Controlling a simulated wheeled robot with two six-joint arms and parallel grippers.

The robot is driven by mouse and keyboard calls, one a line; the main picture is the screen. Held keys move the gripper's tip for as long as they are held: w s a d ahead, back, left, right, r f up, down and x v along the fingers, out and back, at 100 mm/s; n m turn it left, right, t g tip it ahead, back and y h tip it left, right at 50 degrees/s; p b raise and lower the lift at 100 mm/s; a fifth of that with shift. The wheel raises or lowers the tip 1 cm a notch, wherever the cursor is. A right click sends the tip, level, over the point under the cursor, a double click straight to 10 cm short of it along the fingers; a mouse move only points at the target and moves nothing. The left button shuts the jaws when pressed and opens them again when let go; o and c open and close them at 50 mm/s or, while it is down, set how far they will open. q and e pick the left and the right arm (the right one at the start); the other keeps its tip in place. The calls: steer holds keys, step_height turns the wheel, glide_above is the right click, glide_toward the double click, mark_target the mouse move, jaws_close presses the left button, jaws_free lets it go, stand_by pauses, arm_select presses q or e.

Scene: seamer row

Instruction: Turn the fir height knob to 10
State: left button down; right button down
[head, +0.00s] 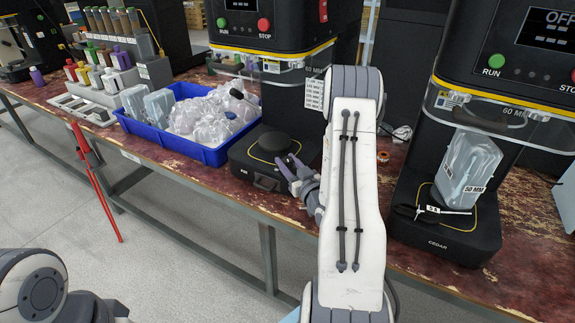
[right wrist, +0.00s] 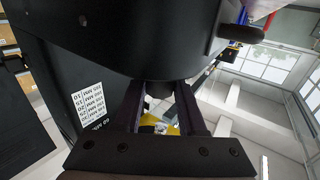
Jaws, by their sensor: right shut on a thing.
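My right gripper (head: 292,168) is at the front of the middle seamer's black base (head: 245,160), with its arm rising across the view. In the right wrist view its two fingers (right wrist: 162,98) are shut on a small dark round knob (right wrist: 160,90) under a black body. The knob's marks and pointer cannot be read, and in the head view the gripper and arm hide it. A white card of height values (head: 314,93) hangs on this seamer; it also shows in the right wrist view (right wrist: 90,105). This seamer's name is not readable. My left gripper is out of view.
A seamer marked CEDAR (head: 440,243) stands at the right with a clear container (head: 467,165) on its base. A blue crate (head: 178,147) of clear bags is left of the middle seamer. Bottles (head: 100,75) stand farther left. The worn red bench edge (head: 240,205) runs in front.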

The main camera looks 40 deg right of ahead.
steer(key=shift+n+y, duration=0.3)
steer(key=shift+y, duration=0.1)
steer(key=shift+c, duration=2.4)
jaws_free()
steer(key=shift+w, duration=0.1)
steer(key=s+a+p, duration=0.1)
steer(key=s, duration=0.9)
steer(key=shift+s+a, duration=0.15)
steer(key=shift+s, duration=0.1)
steer(key=shift+r, duration=0.1)
